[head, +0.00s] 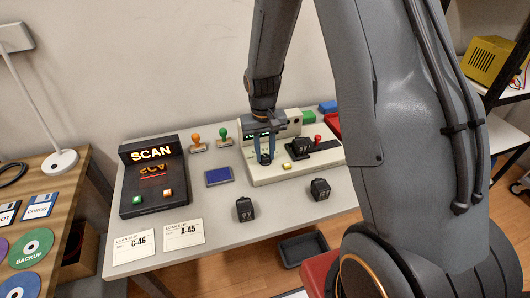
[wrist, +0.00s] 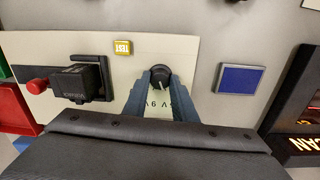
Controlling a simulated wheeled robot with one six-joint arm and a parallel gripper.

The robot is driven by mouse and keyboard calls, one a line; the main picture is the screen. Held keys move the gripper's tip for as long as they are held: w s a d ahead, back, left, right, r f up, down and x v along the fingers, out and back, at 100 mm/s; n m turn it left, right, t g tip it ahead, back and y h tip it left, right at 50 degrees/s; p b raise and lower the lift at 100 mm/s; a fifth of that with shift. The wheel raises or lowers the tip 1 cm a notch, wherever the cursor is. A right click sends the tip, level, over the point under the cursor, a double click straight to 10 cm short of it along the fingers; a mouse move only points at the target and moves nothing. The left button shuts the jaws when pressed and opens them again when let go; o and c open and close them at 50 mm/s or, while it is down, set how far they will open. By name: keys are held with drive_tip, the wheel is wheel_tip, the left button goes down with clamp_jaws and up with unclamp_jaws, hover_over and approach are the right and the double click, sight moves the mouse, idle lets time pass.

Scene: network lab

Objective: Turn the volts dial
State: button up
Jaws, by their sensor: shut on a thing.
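The volts dial (wrist: 160,74) is a small dark round knob with a pale pointer mark, on a cream tester panel (wrist: 200,47). The printing beside it is partly covered by my fingers. My gripper (wrist: 160,80) is over the dial with its two blue-grey fingers shut on the knob's sides. In the head view my gripper (head: 264,158) reaches down onto the cream tester (head: 262,177) from above, and the dial is mostly hidden between the fingers.
A black block with a red-knobbed lever (wrist: 75,82) and a yellow TEST button (wrist: 123,48) share the panel. A blue pad (wrist: 241,79) lies beside it. A SCAN unit (head: 153,175), two stamps (head: 198,142) and two black blocks (head: 244,209) stand on the table.

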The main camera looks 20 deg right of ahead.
sight(264, 156)
drive_tip(key=shift+w, duration=0.1)
drive_tip(key=o, duration=1)
drive_tip(key=shift+o, duration=0.2)
drive_tip(key=shift+r, duration=0.1)
drive_tip(key=shift+a+r+b, duration=0.1)
drive_tip(key=shift+r+b, duration=0.65)
drive_tip(key=shift+r, duration=3.1)
